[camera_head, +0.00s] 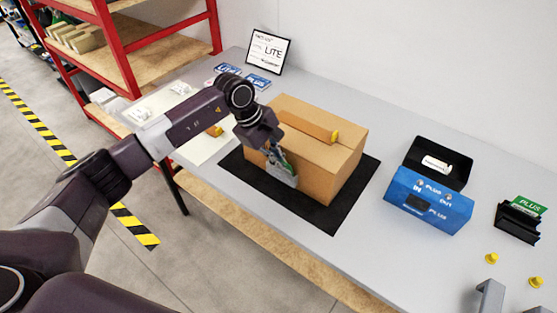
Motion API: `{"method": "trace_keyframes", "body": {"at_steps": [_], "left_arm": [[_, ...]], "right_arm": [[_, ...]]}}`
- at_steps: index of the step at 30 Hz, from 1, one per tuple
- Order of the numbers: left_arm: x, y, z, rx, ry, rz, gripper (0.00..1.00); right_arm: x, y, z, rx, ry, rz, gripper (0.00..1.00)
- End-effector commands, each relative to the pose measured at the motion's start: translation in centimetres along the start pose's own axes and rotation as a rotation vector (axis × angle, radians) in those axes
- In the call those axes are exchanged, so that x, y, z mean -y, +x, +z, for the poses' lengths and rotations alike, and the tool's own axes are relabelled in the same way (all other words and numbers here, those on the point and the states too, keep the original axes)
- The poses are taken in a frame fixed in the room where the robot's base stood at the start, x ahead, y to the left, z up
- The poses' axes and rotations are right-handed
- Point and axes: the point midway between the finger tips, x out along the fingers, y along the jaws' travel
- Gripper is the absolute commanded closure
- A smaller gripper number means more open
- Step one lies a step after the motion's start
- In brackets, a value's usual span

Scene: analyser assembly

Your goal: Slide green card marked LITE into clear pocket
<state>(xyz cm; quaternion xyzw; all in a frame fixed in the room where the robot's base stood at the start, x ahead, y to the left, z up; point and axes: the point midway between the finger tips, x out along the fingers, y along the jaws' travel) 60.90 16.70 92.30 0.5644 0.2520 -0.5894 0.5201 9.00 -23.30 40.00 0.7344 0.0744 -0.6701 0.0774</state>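My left gripper (277,160) is at the near left face of a cardboard box (335,168). A pale, see-through pocket (283,177) shows on that face, just below and around the fingertips. A small green and blue patch shows between the fingers and the pocket, but no marking on it is legible. The fingers are small and partly hidden, so I cannot tell whether they are closed on it or how far it is inside the pocket.
The box stands on a black mat (338,222). To its right are a blue box (428,199) with an open black lid, a black holder (516,224) with a green PLUS card (529,206), and yellow knobs (492,258). A LITE sign (268,51) stands behind.

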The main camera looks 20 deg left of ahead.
Motion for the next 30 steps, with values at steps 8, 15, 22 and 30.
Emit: {"method": "trace_keyframes", "body": {"at_steps": [8,15,22,30], "left_arm": [[-0.02,-0.02,-0.02,0.0,0.0,0.0,0.93],[-0.05,-0.02,-0.01,0.0,0.0,0.001,0.75],[-0.11,-0.04,0.0,0.0,0.0,0.003,0.75],[-0.14,-0.04,0.01,0.0,0.0,0.004,0.75]], "right_arm": [[-0.06,0.0,0.02,0.0,0.0,0.001,0.6],[-0.24,0.0,0.05,0.0,-0.001,0.003,0.6],[-0.27,0.0,0.05,0.0,0.0,0.003,0.6],[-0.27,0.0,0.05,0.0,0.0,0.003,0.6]]}}
